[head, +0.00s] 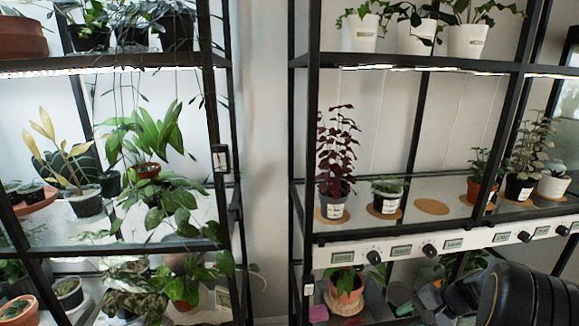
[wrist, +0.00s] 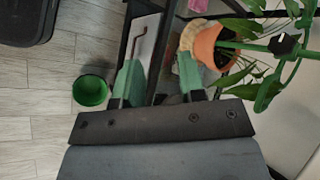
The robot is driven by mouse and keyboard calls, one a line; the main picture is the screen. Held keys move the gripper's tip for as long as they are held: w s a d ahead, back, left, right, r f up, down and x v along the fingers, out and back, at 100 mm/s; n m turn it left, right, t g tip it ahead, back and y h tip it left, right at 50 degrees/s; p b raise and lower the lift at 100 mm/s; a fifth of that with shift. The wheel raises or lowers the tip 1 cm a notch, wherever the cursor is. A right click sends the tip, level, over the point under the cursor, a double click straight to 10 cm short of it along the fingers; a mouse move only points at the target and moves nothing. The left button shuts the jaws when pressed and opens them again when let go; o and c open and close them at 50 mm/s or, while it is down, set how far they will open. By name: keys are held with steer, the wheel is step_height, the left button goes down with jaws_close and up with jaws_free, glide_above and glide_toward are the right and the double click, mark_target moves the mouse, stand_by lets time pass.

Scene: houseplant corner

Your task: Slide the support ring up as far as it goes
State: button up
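The potted plant in a terracotta pot (wrist: 206,45) shows at the upper right of the wrist view, with a green stake (wrist: 250,46) running from it to the right. A black slider block (wrist: 285,45) sits on the stake, and the green support ring (wrist: 267,97) curves beside it, partly cut by the frame edge. My gripper (wrist: 158,78) is open and empty, its green fingers apart, left of the ring and not touching it. In the head view a terracotta pot (head: 345,291) stands on the lower right shelf, left of my gripper (head: 437,298); its fingertips are unclear there.
A dark shelf post (wrist: 128,45) and a pale tray (wrist: 148,40) lie beyond my fingers. A green round container (wrist: 90,91) stands on the wooden floor. The shelf front rail (head: 450,245) with knobs is above my gripper. Several pots fill the shelves.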

steer(key=s+a+r+n+h+p, duration=0.2)
steer(key=s+a+r+n+p, duration=0.1)
steer(key=r, duration=0.7)
steer(key=s+a+r+n+h+p, duration=0.3)
steer(key=s+a+r+p, duration=0.2)
steer(key=r+p, duration=0.5)
steer(key=s+a+r+n+t+h+p, duration=0.1)
steer(key=s+a+r+n+p, duration=0.3)
steer(key=r, duration=0.7)
steer(key=a+h+p, duration=0.1)
steer(key=a+p, duration=0.1)
steer(key=p, duration=0.1)
steer(key=shift+s+a+h, duration=0.25)
steer(key=shift+a+h, duration=0.05)
steer(key=shift+h, duration=0.1)
steer(key=shift+d, duration=0.1)
